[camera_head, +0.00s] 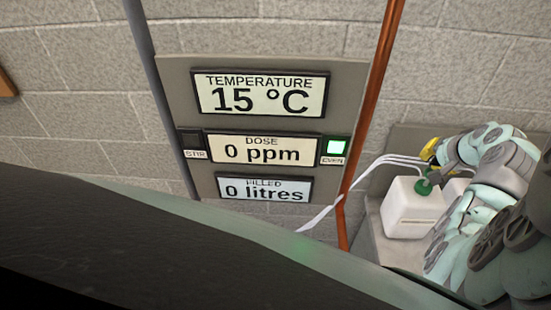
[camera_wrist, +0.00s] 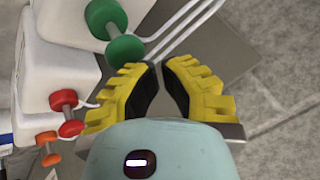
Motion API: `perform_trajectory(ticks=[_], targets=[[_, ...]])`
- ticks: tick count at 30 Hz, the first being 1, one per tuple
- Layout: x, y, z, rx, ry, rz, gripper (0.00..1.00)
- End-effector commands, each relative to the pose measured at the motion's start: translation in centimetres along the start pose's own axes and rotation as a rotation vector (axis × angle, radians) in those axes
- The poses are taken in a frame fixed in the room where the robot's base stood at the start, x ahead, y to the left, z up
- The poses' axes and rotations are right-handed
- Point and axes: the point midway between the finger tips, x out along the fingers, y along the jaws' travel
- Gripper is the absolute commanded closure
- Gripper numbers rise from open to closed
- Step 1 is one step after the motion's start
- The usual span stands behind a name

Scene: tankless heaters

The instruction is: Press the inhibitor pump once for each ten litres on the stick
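White containers with coloured pump heads stand at the right. In the wrist view I see a green pump (camera_wrist: 125,48), a red pump (camera_wrist: 70,128) and an orange pump (camera_wrist: 46,137). I cannot tell which one is the inhibitor pump. The green pump (camera_head: 424,187) also shows in the head view on a white container (camera_head: 410,210). My gripper (camera_wrist: 160,66) has yellow fingers with black pads. A narrow gap shows between its tips, with nothing held. The tips are close beside the green pump head; I cannot tell whether they touch. No stick is recognisable.
A wall panel (camera_head: 350,75) reads 15 °C, 0 ppm and 0 litres. Its EVEN lamp (camera_head: 335,147) glows green; the STIR square (camera_head: 190,139) is dark. A copper pipe (camera_head: 377,90) runs beside the panel. White tubes (camera_wrist: 195,18) cross near my gripper.

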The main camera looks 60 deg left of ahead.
Motion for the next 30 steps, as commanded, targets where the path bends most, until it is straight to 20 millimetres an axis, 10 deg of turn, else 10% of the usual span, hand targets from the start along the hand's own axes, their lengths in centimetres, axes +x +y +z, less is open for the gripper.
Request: perform_trajectory(ticks=[30], targets=[[0.95, 0.52, 0.55, 0.0, -0.001, 0.0, 1.0]])
